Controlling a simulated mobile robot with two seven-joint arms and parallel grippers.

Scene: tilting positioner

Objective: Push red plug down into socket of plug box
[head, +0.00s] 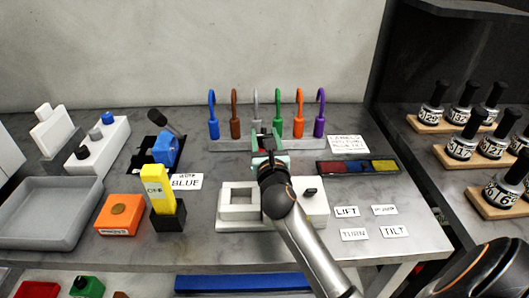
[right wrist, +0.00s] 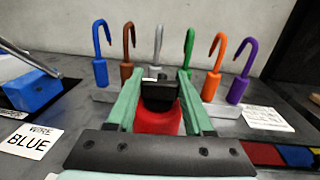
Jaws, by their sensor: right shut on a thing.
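My right gripper (head: 268,146) is over the middle of the bench, in front of the hook rack. In the right wrist view its green fingers (right wrist: 160,92) are shut on a red plug (right wrist: 157,122) with a black part (right wrist: 160,90) between the fingertips. In the head view the gripper and wrist hide most of the plug. A white fixture (head: 240,219) with a square opening lies below and in front, partly covered by my right arm. I cannot tell which thing is the plug box, nor whether the plug touches a socket. My left gripper is not in view.
Several coloured hooked pieces stand in a grey rack (head: 226,144) behind the gripper. A tray with coloured sections (head: 358,167) lies to the right. A yellow block (head: 158,189), an orange box (head: 119,215) and a grey tray (head: 48,198) are at left. Bottles stand on the right shelf.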

